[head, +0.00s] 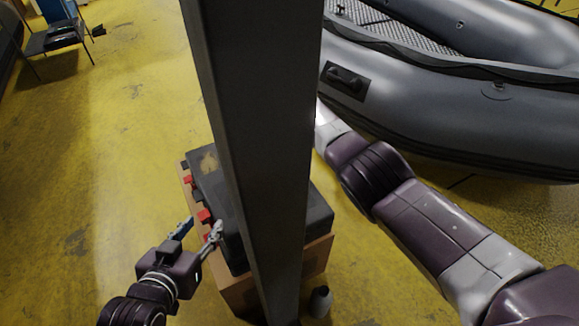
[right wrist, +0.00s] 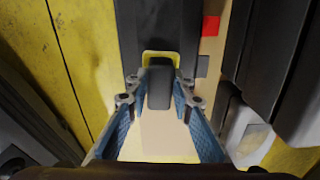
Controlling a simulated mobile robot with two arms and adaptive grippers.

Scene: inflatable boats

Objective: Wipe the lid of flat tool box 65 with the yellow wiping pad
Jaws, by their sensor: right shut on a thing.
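The flat tool box (head: 315,212) is dark with red latches and lies on a tan box; no number is readable. A dull yellow-brown patch (head: 208,161) shows on its lid. My left gripper (head: 198,229) is open and empty beside the latch side. My right gripper is hidden behind the column in the head view. In the right wrist view my right gripper (right wrist: 158,92) is shut on the dark handle of the yellow wiping pad (right wrist: 160,56). The pad's yellow edge shows against the dark lid (right wrist: 158,22); whether they touch I cannot tell.
The tan box (head: 236,294) stands on the yellow floor, with a small bottle (head: 320,301) beside it. A grey inflatable boat (head: 440,96) fills the upper right. A dark stand (head: 55,40) is far left. The floor at left is clear. My dark column blocks the middle.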

